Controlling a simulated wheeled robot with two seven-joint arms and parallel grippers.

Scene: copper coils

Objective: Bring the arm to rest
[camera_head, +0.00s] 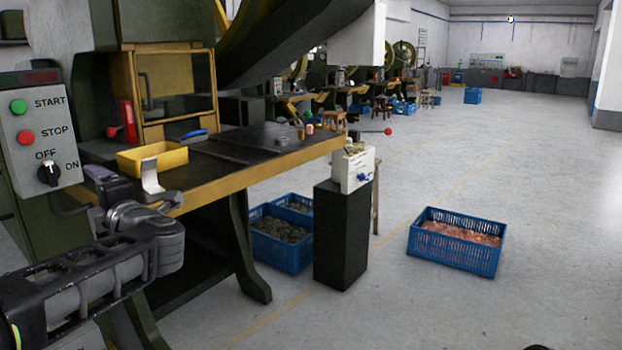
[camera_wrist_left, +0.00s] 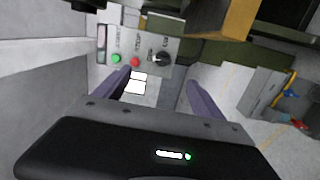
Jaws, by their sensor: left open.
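My left arm comes in from the lower left of the head view. Its gripper (camera_head: 100,178) is just below and right of the grey control box (camera_head: 58,103), in front of the press table. The left wrist view shows its two fingers (camera_wrist_left: 162,88) spread apart with nothing between them. The control box also shows there (camera_wrist_left: 140,42), beyond the fingers. It has a green START button (camera_head: 18,106), a red STOP button (camera_head: 25,137) and a black OFF/ON knob (camera_head: 48,174). I cannot tell if a fingertip touches the box. My right gripper is not in view.
The press table (camera_head: 235,177) has a yellow tray (camera_head: 130,160) on it. A black pedestal (camera_head: 340,240) with a white box (camera_head: 352,168) stands at its right end. Blue crates (camera_head: 285,256) are under the table. A blue crate of copper pieces (camera_head: 452,257) stands on open floor.

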